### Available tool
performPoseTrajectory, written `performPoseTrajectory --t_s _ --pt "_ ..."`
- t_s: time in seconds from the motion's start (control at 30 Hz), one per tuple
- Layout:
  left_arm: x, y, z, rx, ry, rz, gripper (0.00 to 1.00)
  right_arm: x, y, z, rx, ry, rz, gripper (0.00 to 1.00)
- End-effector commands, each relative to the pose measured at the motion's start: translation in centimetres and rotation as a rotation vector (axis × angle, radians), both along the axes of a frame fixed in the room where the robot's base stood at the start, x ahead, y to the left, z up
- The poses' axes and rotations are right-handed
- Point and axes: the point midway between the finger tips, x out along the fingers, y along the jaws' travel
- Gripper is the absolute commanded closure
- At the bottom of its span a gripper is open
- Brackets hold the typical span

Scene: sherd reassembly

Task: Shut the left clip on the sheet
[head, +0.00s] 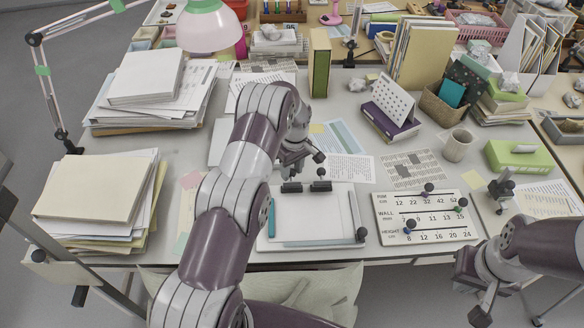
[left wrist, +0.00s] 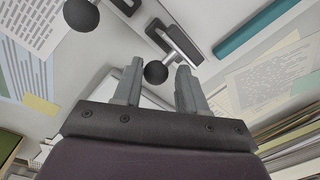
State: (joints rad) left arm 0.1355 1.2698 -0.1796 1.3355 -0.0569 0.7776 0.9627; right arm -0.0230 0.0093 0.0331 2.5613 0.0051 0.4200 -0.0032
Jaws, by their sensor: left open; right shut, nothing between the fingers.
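A pale board (head: 262,243) bears a white sheet (head: 305,217). Two dark clips sit at its far edge: the left clip (head: 291,187) and the right clip (head: 320,186). In the left wrist view, the left clip (left wrist: 176,40) has a metal lever with a black ball knob (left wrist: 156,72); the right clip's knob (left wrist: 82,14) lies farther left. My left gripper (head: 292,172) is open above the left clip; in the wrist view its fingers (left wrist: 158,85) appear on either side of that knob, apart from it. My right gripper (head: 480,312) is shut and empty at lower right.
A teal rod (head: 271,217) lies along the board's left side. Paper stacks (head: 95,190) fill the left. A purple book with a calendar (head: 392,120) stands behind.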

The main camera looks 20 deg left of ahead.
Motion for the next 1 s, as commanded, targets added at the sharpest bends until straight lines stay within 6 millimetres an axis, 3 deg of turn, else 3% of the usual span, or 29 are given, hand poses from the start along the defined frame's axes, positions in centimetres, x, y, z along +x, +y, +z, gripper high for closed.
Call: performPoseTrajectory --t_s 0.33,0.47,0.77,1.0 --pt "0.1 0.1 -0.6 0.001 -0.006 0.000 0.58 0.0 0.0 0.0 0.000 0.000 0.000 1.00" --pt "0.2 0.1 -0.5 0.001 -0.007 0.001 0.99 0.0 0.0 0.0 0.000 0.000 0.000 1.00" --pt "0.2 0.0 -0.4 0.003 -0.015 0.000 0.99 0.1 0.0 -0.1 0.000 0.000 0.000 1.00" --pt "-0.1 -0.2 -0.5 0.035 -0.084 0.000 0.99 0.1 0.0 -1.7 0.000 0.000 0.000 1.00"
